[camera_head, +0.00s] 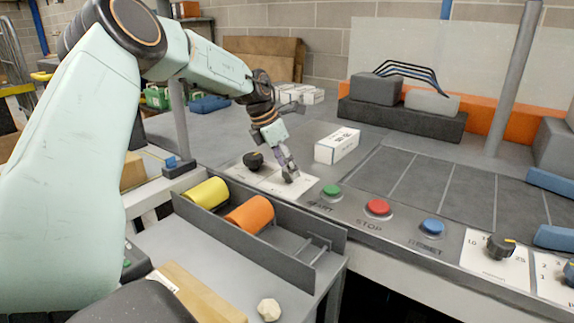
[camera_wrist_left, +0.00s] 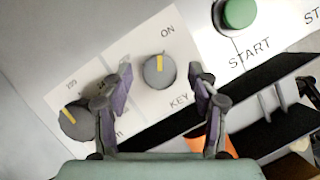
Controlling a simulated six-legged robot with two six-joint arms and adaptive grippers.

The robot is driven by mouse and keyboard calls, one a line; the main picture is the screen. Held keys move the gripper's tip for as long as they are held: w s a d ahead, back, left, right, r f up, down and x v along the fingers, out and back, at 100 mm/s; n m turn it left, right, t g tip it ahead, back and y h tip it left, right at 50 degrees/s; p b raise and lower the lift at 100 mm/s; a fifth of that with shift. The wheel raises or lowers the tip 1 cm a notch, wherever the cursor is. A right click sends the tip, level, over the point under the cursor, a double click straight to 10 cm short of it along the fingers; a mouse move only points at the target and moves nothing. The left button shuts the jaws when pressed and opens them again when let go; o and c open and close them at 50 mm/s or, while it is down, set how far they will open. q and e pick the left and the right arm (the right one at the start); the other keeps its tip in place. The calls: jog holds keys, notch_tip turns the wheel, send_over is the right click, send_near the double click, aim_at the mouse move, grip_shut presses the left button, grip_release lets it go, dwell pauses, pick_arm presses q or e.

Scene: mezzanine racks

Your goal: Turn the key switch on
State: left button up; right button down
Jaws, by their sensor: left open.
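The key switch (camera_wrist_left: 159,71) is a round grey knob with a yellow mark, on a white plate printed ON above it and KEY below it. In the wrist view its yellow mark points up, a little left of the word ON. My left gripper (camera_wrist_left: 163,78) is open, with one finger on either side of the knob; I cannot tell whether they touch it. In the head view my left gripper (camera_head: 288,172) points down over the white plate (camera_head: 272,185) and hides the key switch. My right gripper is not in view.
A dark dial (camera_head: 253,160) sits left of the gripper; it also shows in the wrist view (camera_wrist_left: 74,121). Green START (camera_head: 331,191), red STOP (camera_head: 378,207) and blue RESET (camera_head: 432,227) buttons run to the right. A white box (camera_head: 337,146) stands behind. A tray with yellow and orange rolls (camera_head: 250,214) lies in front.

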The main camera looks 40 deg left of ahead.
pick_arm(q)
jog(key=v, duration=1.1)
jog(key=shift+r, duration=0.35)
jog(key=shift+s, duration=0.15)
